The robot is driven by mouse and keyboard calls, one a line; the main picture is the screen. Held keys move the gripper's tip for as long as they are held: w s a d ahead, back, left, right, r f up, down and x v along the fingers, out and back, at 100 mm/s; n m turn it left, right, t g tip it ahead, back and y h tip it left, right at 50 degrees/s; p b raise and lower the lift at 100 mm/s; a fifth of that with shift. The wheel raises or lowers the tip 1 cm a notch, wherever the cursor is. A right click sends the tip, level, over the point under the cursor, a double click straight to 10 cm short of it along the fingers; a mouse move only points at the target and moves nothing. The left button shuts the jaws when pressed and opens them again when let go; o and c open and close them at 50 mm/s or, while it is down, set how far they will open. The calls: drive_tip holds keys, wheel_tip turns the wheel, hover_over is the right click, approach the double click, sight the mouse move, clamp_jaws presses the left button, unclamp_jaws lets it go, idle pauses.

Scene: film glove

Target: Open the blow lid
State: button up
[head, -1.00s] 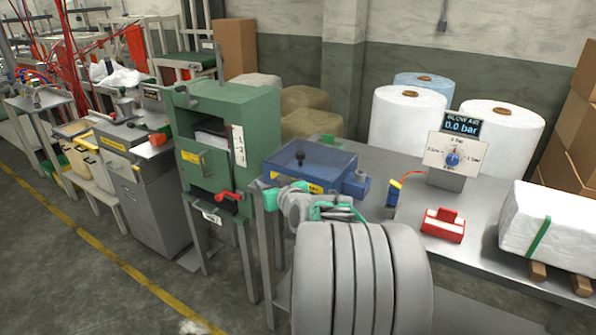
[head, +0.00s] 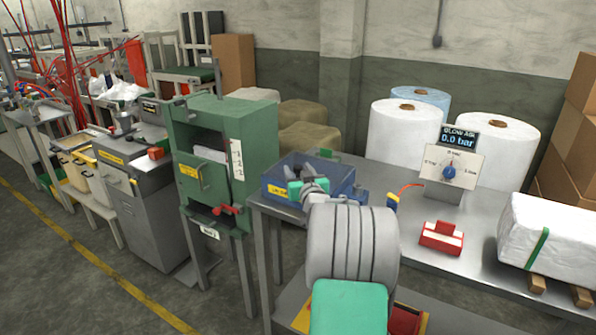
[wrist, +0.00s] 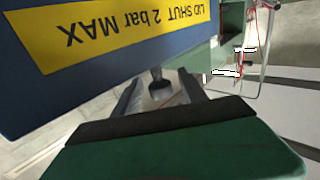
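The blow box (head: 345,187) is a blue box at the left end of the grey bench in the head view, with a yellow label on its front. Its top, with a dark knob, is partly hidden by my gripper, and I see no raised lid. The wrist view shows the blue front (wrist: 40,95) close up, with a yellow label (wrist: 130,30) reading "LID SHUT 2 bar MAX" upside down. My gripper (wrist: 157,92) is open; its two dark fingers stand apart. A small black knob (wrist: 158,78) shows between them, and contact cannot be told.
A gauge panel (head: 452,165) reads "BLOW AIR 0.0 bar". A red block (head: 442,237) and a white wrapped bale (head: 553,235) sit on the bench (head: 400,260). A green machine (head: 255,150) stands close left of the box. White rolls (head: 405,130) stand behind.

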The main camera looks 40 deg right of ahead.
clamp_jaws()
idle(0.3)
idle(0.9)
